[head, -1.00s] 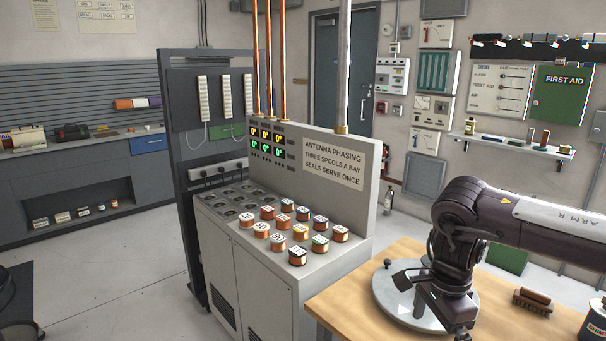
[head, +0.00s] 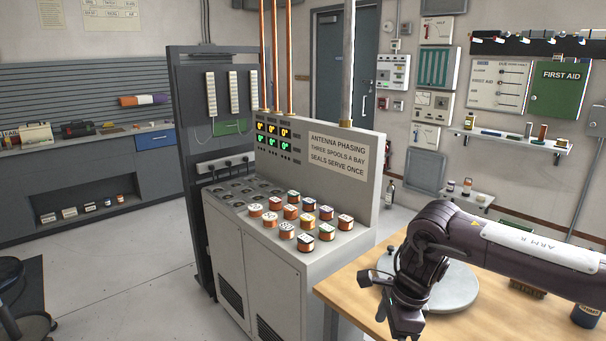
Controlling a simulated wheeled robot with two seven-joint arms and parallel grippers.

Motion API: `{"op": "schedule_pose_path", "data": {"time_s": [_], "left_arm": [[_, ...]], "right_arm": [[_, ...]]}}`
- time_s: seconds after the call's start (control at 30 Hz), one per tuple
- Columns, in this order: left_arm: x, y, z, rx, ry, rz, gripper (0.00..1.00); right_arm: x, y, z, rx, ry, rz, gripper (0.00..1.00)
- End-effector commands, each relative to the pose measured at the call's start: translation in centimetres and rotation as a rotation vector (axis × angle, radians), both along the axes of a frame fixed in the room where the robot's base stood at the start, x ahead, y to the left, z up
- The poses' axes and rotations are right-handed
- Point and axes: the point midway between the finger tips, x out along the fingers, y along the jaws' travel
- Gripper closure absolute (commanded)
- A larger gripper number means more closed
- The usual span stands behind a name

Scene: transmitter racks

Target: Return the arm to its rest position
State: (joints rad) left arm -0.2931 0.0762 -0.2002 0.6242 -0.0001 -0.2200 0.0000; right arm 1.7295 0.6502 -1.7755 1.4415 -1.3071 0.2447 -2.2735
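My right arm, marked ARM R, comes in from the right over the wooden table (head: 345,290). Its gripper (head: 403,325) hangs down at the table's left front part, in front of a round grey plate (head: 455,290). Nothing is seen held in it, but its fingertips are dark and near the bottom edge, so their opening is unclear. My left gripper is not in view.
The antenna phasing cabinet (head: 345,185) stands left of the table, with several copper spools (head: 285,230) on its top. A brush (head: 527,288) and a dark can (head: 587,312) are at the table's right. Open floor (head: 120,270) lies left.

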Motion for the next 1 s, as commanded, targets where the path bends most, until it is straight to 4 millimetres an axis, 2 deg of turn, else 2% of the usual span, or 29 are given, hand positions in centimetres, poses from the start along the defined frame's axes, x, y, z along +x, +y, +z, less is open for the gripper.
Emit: {"op": "schedule_pose_path", "data": {"time_s": [0.27, 0.4, 0.53, 0.67, 0.77, 0.87, 0.9, 0.97, 1.0], "left_arm": [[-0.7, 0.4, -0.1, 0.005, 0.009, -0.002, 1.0], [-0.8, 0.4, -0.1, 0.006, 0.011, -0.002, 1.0], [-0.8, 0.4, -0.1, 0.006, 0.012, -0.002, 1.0], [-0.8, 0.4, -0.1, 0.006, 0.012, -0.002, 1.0], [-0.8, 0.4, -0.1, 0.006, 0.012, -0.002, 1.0], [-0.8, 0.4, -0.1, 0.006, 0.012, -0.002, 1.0], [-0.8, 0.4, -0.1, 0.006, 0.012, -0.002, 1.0], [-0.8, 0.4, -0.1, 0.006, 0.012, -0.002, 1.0], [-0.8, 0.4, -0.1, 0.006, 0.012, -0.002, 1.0]], "right_arm": [[1.9, 8.5, -5.4, 0.267, 0.081, -0.332, 0.01], [3.1, 13.7, -9.2, 0.48, 0.214, -0.67, 0.01], [4.0, 16.4, -13.4, 0.656, 0.388, -1.046, 0.01], [4.2, 16.9, -19.0, 0.791, 0.596, -1.472, 0.01], [3.3, 15.5, -24.5, 0.859, 0.76, -1.832, 0.01], [0.7, 13.0, -31.0, 0.893, 0.915, -2.218, 0.01], [-0.6, 11.8, -33.5, 0.898, 0.964, -2.362, 0.01], [-2.9, 10.1, -37.0, 0.896, 1.021, -2.566, 0.01], [-4.7, 8.9, -39.2, 0.892, 1.051, -2.694, 0.01]]}}
